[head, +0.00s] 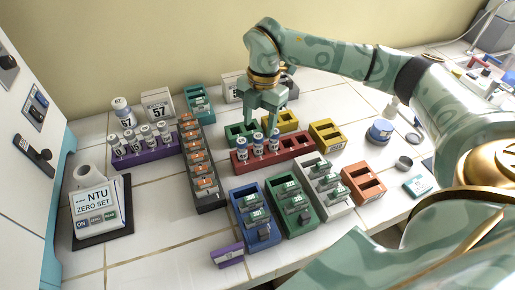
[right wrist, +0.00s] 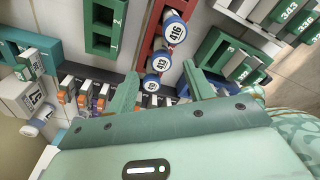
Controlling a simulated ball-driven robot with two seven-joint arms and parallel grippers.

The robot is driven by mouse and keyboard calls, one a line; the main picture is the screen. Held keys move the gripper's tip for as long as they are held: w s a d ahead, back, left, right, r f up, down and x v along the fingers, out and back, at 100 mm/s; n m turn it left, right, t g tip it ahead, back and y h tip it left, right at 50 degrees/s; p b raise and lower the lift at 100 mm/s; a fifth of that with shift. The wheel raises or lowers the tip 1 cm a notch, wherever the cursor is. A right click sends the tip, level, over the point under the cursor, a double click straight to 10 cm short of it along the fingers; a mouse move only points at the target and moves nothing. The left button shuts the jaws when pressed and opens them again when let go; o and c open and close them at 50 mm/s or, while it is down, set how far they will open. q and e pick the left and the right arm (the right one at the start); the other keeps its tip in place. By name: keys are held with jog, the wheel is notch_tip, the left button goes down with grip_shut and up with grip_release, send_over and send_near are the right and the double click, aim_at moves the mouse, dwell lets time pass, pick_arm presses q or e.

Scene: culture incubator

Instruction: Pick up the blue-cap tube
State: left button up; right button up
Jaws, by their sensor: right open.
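Three tubes with blue-rimmed caps and white numbered tops stand upright in a row in the red rack (head: 296,145), at its left part: a left tube (head: 243,145), a middle tube (head: 258,146) and a right tube (head: 273,141). In the right wrist view their tops show as 416 (right wrist: 175,31), 413 (right wrist: 160,62) and a smaller, partly hidden one (right wrist: 151,83). My right gripper (head: 266,118) is open and points down just above this rack. In the right wrist view its fingers (right wrist: 160,85) are spread to either side of the row, with nothing gripped. My left gripper is not in view.
Green (head: 240,128) and yellow (head: 281,121) racks stand close behind the red one. A dark rack with orange-topped pieces (head: 205,190) is left, beside a purple rack (head: 145,157). Blue (head: 257,237), green and white (head: 313,166) racks stand in front.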

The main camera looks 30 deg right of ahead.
aim_at(258, 135)
jog(key=f, duration=0.1)
jog(key=f+b, duration=0.1)
jog(key=f, duration=0.3)
jog(key=shift+s+a+f, duration=0.2)
jog(key=shift+a, duration=0.05)
jog(key=shift+r, duration=0.1)
jog(key=c, duration=1.1)
jog(key=shift+o, duration=0.2)
jog(key=shift+r, duration=0.1)
